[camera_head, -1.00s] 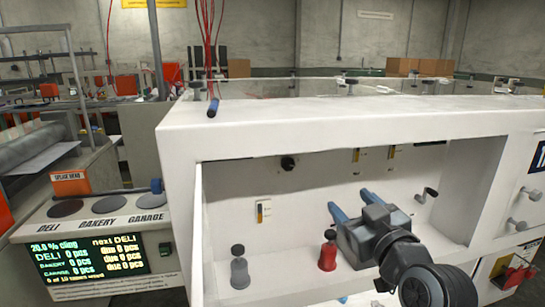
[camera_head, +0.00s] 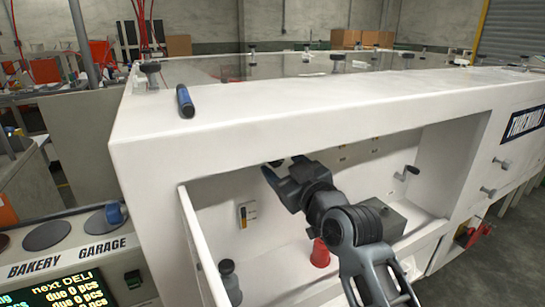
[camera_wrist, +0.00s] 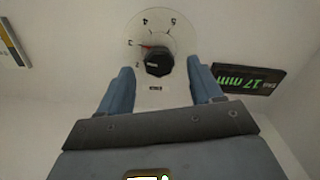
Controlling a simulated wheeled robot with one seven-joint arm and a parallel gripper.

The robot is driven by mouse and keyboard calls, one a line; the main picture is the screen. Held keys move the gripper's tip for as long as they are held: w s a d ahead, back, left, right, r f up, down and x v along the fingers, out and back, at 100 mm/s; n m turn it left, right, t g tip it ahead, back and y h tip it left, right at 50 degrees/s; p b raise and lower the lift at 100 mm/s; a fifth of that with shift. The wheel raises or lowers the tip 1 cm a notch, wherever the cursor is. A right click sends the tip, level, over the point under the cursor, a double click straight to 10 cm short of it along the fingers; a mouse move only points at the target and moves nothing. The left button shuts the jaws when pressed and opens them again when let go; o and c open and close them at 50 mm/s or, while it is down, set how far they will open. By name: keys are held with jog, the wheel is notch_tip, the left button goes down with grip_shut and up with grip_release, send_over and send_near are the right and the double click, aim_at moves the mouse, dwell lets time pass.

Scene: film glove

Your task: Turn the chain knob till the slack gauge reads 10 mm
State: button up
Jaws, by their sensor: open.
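The black chain knob (camera_wrist: 158,62) sits on a round pale dial with marks and numbers in the wrist view. An orange-red pointer lies at its left. The slack gauge, a dark display with green digits (camera_wrist: 240,80), is right of the knob; upside down, it seems to read 17 mm. My gripper (camera_wrist: 160,68) is open, its blue fingers on either side of the knob's lower part; contact cannot be told. In the head view my gripper (camera_head: 282,167) reaches to the recess's back wall and hides most of the knob.
The recess has a white frame (camera_head: 150,150). A red piece (camera_head: 320,254) and a grey piece (camera_head: 230,285) stand on its floor. A crank handle (camera_head: 407,173) is at the right, and a small gauge plate (camera_head: 247,214) is on the back wall.

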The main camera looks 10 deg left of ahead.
aim_at(277, 161)
jog(key=shift+x, duration=2.15)
jog(key=c, duration=1.1)
